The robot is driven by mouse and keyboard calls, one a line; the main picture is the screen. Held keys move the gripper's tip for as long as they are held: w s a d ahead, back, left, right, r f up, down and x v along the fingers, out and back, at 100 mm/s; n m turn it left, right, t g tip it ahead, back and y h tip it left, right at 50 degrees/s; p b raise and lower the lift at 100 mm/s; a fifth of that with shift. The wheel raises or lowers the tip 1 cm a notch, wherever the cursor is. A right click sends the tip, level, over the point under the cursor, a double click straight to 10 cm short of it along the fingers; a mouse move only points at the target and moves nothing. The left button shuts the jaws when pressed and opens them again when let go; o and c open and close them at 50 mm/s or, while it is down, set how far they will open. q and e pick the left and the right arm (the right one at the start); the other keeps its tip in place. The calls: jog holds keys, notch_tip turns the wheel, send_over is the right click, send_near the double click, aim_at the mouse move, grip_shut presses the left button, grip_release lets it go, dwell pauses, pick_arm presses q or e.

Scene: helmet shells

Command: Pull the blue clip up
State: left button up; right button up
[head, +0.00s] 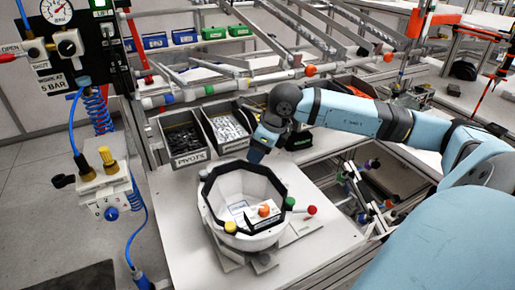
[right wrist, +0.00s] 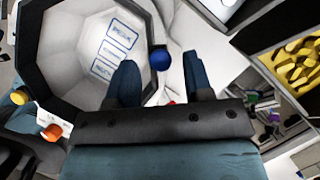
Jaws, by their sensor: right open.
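The white helmet shell (head: 222,200) with a black rim stands open side up on the table. It also shows in the right wrist view (right wrist: 75,60), with printed labels inside. The blue clip (right wrist: 160,59) has a round blue head and sits at the shell's rim in the right wrist view. In the head view my right gripper hides it. My right gripper (head: 256,154) points down at the shell's far rim. In the right wrist view its two fingers (right wrist: 160,75) are open, with the blue clip's head between them. My left gripper is not in view.
A yellow knob (head: 230,227), a green knob (head: 290,202) and a red knob (head: 312,210) stand around the shell. An orange knob (head: 263,210) shows over its inside. Bins of parts (head: 228,128) stand behind. The table (head: 190,258) is bare at front left.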

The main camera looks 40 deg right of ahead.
jog(key=shift+w+f, duration=0.15)
jog(key=shift+f, duration=0.2)
grip_shut()
jog(key=shift+r+b, duration=0.25)
jog(key=shift+b, duration=0.3)
jog(key=shift+r, duration=0.4)
